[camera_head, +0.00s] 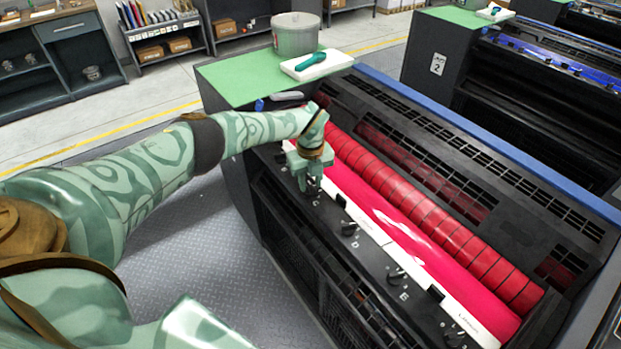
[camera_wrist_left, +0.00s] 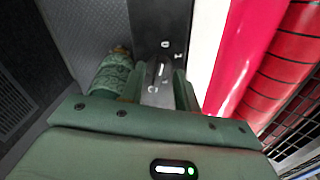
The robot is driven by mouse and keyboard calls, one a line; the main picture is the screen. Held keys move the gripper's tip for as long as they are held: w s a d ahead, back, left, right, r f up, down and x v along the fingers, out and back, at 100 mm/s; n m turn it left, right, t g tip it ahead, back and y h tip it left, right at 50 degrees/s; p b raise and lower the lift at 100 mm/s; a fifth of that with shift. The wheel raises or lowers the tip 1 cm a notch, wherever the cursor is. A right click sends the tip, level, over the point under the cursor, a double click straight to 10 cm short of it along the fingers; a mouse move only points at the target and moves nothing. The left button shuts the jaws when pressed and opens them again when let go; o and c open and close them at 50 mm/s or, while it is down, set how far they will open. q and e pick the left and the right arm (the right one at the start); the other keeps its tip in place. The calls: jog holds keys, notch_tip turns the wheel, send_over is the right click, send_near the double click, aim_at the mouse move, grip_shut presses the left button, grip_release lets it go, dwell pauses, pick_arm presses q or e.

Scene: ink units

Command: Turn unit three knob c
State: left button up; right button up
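The ink unit (camera_head: 262,215) before me is dark, with red rollers and magenta ink; its own number does not show. A black panel of lettered knobs runs along its near side. My left gripper (camera_head: 311,184) points down over the panel at the letter C and hides most of the knob there. In the left wrist view, knob C (camera_wrist_left: 157,73) shows between the fingers of the left gripper (camera_wrist_left: 157,92), which stand apart on either side; contact cannot be told. Knob D (camera_head: 349,229) and knob E (camera_head: 396,274) are clear of the gripper. My right gripper is out of view.
A green top (camera_head: 238,80) at the unit's far end holds a grey pot (camera_head: 295,36) and a white tray (camera_head: 300,72) with a teal tool. Another unit marked 2 (camera_head: 438,64) stands at the back right. Open metal floor (camera_head: 200,235) lies left of the unit.

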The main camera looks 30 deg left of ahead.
aim_at(310, 185)
pick_arm(q)
notch_tip(310, 185, up, 16)
jog(key=p, duration=0.1)
jog(key=shift+r, duration=0.15)
dwell(0.5)
